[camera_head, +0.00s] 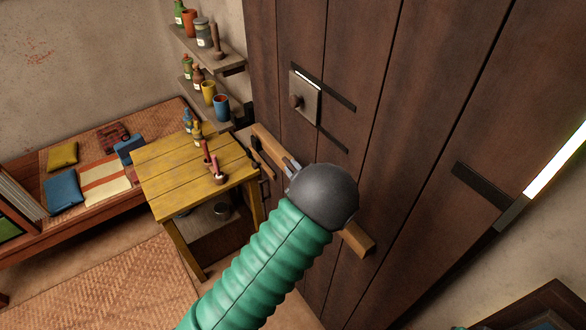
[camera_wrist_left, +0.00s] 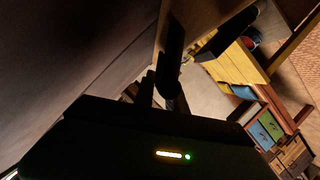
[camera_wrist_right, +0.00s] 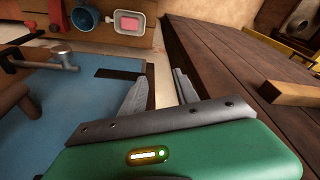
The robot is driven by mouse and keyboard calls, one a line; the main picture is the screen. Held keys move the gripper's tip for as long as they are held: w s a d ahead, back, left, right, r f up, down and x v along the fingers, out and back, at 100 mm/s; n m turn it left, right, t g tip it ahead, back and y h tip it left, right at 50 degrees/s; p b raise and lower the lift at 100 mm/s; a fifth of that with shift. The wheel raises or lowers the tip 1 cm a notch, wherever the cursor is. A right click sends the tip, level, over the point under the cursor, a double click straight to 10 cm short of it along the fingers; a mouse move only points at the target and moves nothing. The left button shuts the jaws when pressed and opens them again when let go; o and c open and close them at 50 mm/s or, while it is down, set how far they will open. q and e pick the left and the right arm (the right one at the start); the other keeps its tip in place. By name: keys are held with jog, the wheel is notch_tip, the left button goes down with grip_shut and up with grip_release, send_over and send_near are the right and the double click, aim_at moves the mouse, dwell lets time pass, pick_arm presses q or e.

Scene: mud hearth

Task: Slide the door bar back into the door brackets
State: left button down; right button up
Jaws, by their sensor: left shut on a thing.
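The light wooden door bar (camera_head: 358,239) lies slanted along the front of the dark plank door (camera_head: 400,130). My left gripper (camera_head: 292,169) is shut on the bar around its middle, with my grey wrist hiding part of it. The bar's far part (camera_head: 270,143) reaches toward the table side, by a small dark fitting (camera_head: 256,156); I cannot tell whether it sits in a bracket. The left wrist view shows the bar (camera_wrist_left: 201,22) beside dark fingers. My right gripper (camera_wrist_right: 162,76) is open and empty; the bar's end (camera_wrist_right: 295,93) shows at right in that view.
A yellow table (camera_head: 185,165) with bottles stands left of the door, below shelves (camera_head: 225,62) of cups and jars. A bench with cushions (camera_head: 62,190) is farther left. A latch plate (camera_head: 304,98) sits higher on the door. A blue surface (camera_wrist_right: 75,105) lies beside my right gripper.

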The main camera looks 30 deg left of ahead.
pick_arm(q)
jog(key=shift+d+f, duration=0.1)
jog(key=shift+f, duration=0.05)
dwell(0.6)
jog(key=c, duration=1.6)
grip_release()
jog(key=o, duration=0.3)
jog(key=shift+w, duration=0.15)
jog(key=shift+s+d, duration=0.2)
jog(key=shift+s, duration=0.05)
jog(key=b+v, duration=0.5)
jog(key=v, duration=1.1)
jog(key=shift+d, duration=0.1)
